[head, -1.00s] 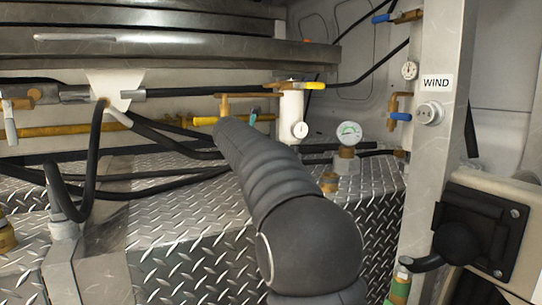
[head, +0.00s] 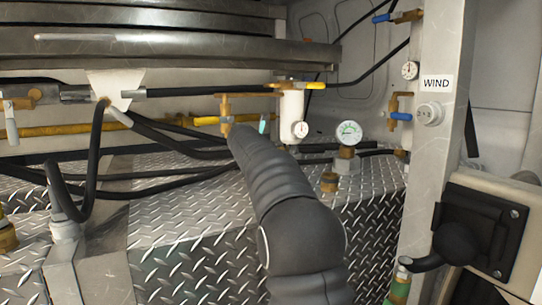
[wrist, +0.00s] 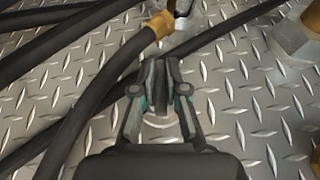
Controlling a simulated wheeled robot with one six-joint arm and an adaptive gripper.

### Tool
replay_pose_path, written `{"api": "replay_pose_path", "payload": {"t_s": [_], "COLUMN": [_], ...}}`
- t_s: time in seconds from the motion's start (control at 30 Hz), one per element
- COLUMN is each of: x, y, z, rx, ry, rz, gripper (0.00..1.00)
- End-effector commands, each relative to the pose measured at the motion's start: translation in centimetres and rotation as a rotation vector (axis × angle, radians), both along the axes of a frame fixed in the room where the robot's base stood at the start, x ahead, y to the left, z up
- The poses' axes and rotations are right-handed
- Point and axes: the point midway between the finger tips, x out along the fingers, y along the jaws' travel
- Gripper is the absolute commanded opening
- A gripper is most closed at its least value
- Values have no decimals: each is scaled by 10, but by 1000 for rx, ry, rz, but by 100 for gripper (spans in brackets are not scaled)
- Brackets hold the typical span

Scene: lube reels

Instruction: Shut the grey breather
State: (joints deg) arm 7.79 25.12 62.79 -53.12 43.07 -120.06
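I cannot tell for sure which part is the grey breather. A valve with a grey handle (head: 11,124) hangs at the far left in the head view, its handle pointing down. The grey-handled valve is not in the wrist view.
A yellow-handled brass valve (head: 226,118) sits behind my arm. A round gauge (head: 348,132) stands to its right. Black hoses (head: 93,160) loop at the left and pass by the gripper in the wrist view (wrist: 100,95). A metal post (head: 435,160) stands at right.

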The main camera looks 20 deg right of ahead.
Motion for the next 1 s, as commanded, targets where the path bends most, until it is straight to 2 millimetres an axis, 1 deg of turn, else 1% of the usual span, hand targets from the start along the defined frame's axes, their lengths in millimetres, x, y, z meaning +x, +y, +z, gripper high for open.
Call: {"api": "replay_pose_path", "payload": {"t_s": [0.17, 0.5, 0.77, 0.8, 0.87, 0.9, 1.0], "x": [0, 0, 0, 0, 0, 0, 0], "y": [0, 0, 0, 0, 0, 0, 0], "z": [1, 1, 0, 0, 0, 0, 0], "rx": [0, -1, -1, -1, -1, 0, 0], "ry": [1, 1, -1, -1, -1, 0, 0], "rz": [-4, -128, -131, -131, -131, -131, -131], "gripper": [0, 0, 0, 20, 35, 38, 38]}}
